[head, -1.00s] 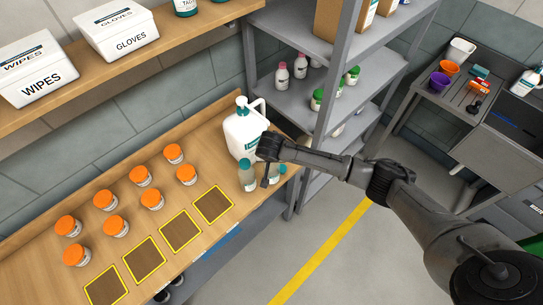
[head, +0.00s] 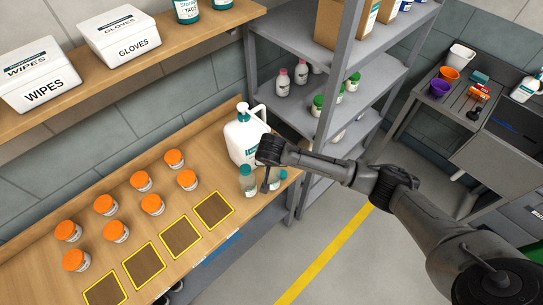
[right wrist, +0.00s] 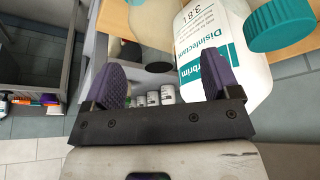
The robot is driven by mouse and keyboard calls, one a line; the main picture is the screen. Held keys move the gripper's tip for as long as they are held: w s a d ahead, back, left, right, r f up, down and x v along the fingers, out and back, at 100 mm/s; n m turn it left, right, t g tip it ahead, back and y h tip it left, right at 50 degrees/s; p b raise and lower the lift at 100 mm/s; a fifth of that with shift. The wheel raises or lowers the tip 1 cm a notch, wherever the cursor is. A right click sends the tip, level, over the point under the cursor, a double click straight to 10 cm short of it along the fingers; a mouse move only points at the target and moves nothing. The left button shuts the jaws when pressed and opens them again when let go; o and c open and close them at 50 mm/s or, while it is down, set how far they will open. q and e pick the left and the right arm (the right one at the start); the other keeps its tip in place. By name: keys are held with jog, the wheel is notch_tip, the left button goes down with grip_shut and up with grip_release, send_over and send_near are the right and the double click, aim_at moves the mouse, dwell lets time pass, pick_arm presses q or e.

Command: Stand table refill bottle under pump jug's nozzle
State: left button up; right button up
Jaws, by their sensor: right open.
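The white pump jug (head: 243,142) stands at the right end of the wooden table, its pump at the top. Two small teal-capped bottles stand in front of it: one on the left (head: 247,182) and one on the right (head: 281,176), partly hidden by my gripper. Which is the table refill bottle I cannot tell. My right gripper (head: 268,184) points down between them, beside the jug. In the right wrist view its fingers (right wrist: 168,84) are open. The jug's Disinfectant label (right wrist: 205,60) and a teal cap (right wrist: 280,25) are close beyond them. My left gripper is out of view.
Several orange-capped jars (head: 141,182) stand on the table left of the jug. Yellow-edged brown squares (head: 180,237) along the front edge are empty. A grey shelf rack (head: 290,100) rises close behind the table's right end.

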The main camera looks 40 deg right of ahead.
jog(key=v, duration=0.8)
jog(key=shift+r, duration=0.25)
jog(key=s+a+f+n+y, duration=0.3)
jog(key=s+a+f+n, duration=0.45)
jog(key=s, duration=0.55)
jog(key=s+f+n, duration=0.2)
jog(key=s, duration=1.5)
jog(key=shift+o, duration=1.2)
jog(key=shift+s+d, duration=0.15)
jog(key=shift+s, duration=0.35)
